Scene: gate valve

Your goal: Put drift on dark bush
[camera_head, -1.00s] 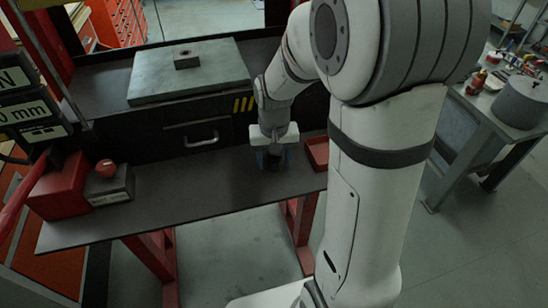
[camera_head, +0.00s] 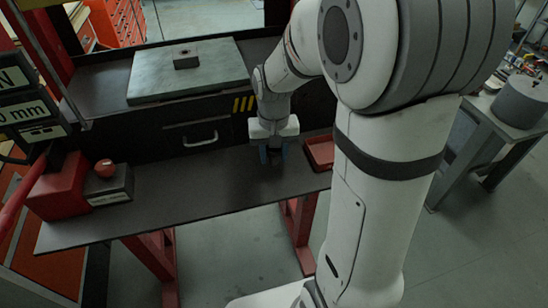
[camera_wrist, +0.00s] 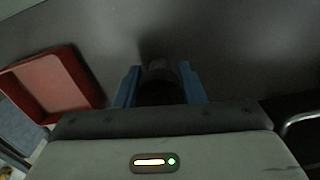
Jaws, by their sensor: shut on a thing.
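My gripper (camera_head: 276,156) is over the bench at its right part, fingers pointing down. In the wrist view its two blue fingers (camera_wrist: 160,90) are closed on a dark cylindrical piece (camera_wrist: 159,78), with a grey rounded upper part between them. I cannot tell whether this piece is the drift or the dark bush, or whether it touches the bench. A small dark grey block (camera_head: 186,62) with a hole in its top sits on the grey plate at the back. No other piece can be surely named as the drift or the bush.
The dark bench top (camera_head: 190,196) is mostly clear. A red tray (camera_head: 320,152) lies right of my gripper. The grey plate (camera_head: 150,88) stands behind, above a drawer with a handle (camera_head: 200,140). A red block (camera_head: 58,190) and a box with a red ball (camera_head: 104,168) are at left.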

